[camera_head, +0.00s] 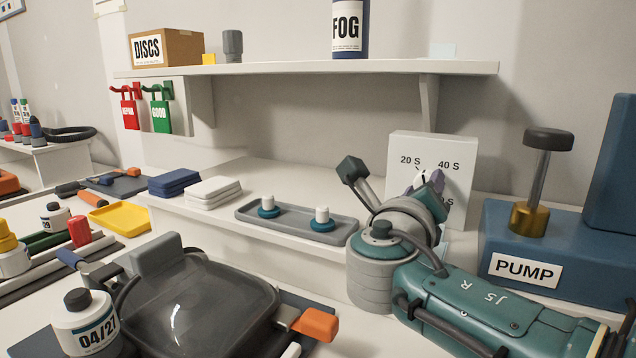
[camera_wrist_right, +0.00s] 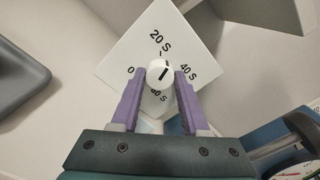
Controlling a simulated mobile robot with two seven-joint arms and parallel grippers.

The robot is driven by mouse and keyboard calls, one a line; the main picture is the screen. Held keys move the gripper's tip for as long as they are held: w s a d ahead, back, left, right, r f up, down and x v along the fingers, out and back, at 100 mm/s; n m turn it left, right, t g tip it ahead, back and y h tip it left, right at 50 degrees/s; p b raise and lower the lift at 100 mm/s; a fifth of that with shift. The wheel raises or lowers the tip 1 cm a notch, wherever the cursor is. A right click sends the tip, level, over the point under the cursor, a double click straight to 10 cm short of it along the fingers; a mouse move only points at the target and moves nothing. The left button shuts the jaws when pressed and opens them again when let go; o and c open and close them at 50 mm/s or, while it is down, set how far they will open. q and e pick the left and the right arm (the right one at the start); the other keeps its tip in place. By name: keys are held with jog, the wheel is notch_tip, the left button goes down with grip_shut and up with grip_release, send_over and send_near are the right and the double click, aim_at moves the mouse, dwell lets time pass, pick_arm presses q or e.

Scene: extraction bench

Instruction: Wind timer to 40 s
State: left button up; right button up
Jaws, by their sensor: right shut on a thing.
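The timer is a white square panel (camera_head: 404,146) standing upright on the bench, with 20 S and 40 S visible and its lower part hidden behind my right wrist. In the right wrist view the timer (camera_wrist_right: 190,50) shows 0, 20 S, 40 S and 60 S around a round white knob (camera_wrist_right: 158,75). The knob's black pointer mark aims between 20 S and 40 S. My right gripper (camera_head: 424,182) has its purple fingers on either side of the knob, shut on it; the fingers also show in the right wrist view (camera_wrist_right: 160,78). My left gripper is not in view.
A blue pump box (camera_head: 560,280) with a black-topped plunger stands right of the timer. A grey tray (camera_head: 290,228) with two teal-based white pieces lies to the left. A shelf (camera_head: 300,68) runs above. A dark-lidded machine (camera_head: 200,305) fills the front left.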

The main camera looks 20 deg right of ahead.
grip_shut()
jog(key=shift+r, duration=0.1)
dwell(1.4)
jog(key=o, duration=0.6)
grip_release()
jog(key=shift+p+v, duration=0.55)
jog(key=shift+v, duration=3.25)
